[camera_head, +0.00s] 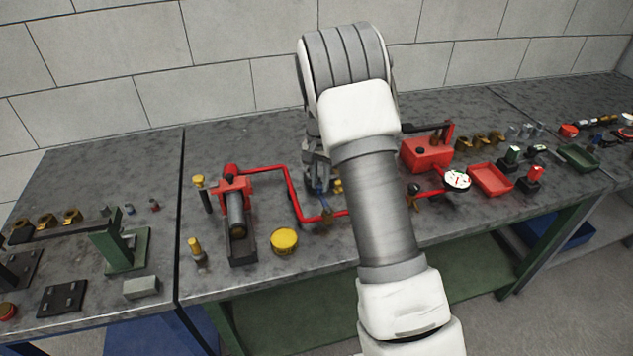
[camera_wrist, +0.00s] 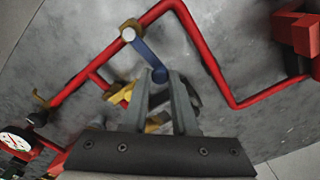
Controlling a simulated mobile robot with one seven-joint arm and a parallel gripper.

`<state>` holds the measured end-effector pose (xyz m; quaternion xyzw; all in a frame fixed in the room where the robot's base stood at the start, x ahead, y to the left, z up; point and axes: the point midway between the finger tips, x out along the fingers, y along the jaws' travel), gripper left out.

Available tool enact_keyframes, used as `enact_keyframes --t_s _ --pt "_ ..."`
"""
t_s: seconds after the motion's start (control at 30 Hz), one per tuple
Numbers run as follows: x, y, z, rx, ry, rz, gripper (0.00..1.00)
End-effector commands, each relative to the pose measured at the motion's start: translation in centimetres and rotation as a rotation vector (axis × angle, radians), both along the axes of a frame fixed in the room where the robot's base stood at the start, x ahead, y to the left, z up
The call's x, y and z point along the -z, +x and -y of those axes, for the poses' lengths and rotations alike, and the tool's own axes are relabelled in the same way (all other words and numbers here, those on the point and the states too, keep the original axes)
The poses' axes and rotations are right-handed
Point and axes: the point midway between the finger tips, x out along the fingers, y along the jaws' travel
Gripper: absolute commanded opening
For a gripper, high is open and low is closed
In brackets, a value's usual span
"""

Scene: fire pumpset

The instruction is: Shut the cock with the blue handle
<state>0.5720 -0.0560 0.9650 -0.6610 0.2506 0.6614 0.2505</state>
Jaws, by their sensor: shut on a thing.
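The cock (camera_wrist: 128,33) with the blue handle (camera_wrist: 144,54) sits on a red pipe (camera_wrist: 95,70) in the wrist view. The handle points away from the pipe, roughly square across it, and ends in a round blue knob. My gripper (camera_wrist: 160,80) is shut on that knob end, with its two grey fingers on either side. In the head view my gripper (camera_head: 318,182) reaches down behind the pipe. The blue handle (camera_head: 320,195) shows there as a small patch beside the fingers, and my arm hides part of the pipe run.
A red hand pump (camera_head: 235,190) stands left of the pipe, with a yellow round cap (camera_head: 284,240) in front. A red tank (camera_head: 427,153), a gauge (camera_head: 457,180) and a red tray (camera_head: 490,178) are to the right. In the wrist view yellow parts (camera_wrist: 122,93) lie close to my fingers.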

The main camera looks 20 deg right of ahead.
Motion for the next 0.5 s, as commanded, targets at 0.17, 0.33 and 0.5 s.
enact_keyframes --t_s 0.17,0.33,0.5 --pt "-0.16 0.15 0.31 0.052 0.000 0.004 0.00" --pt "-0.16 0.14 0.46 0.075 0.000 0.005 0.00" --pt "-0.16 0.14 0.51 0.079 0.000 0.005 0.00"
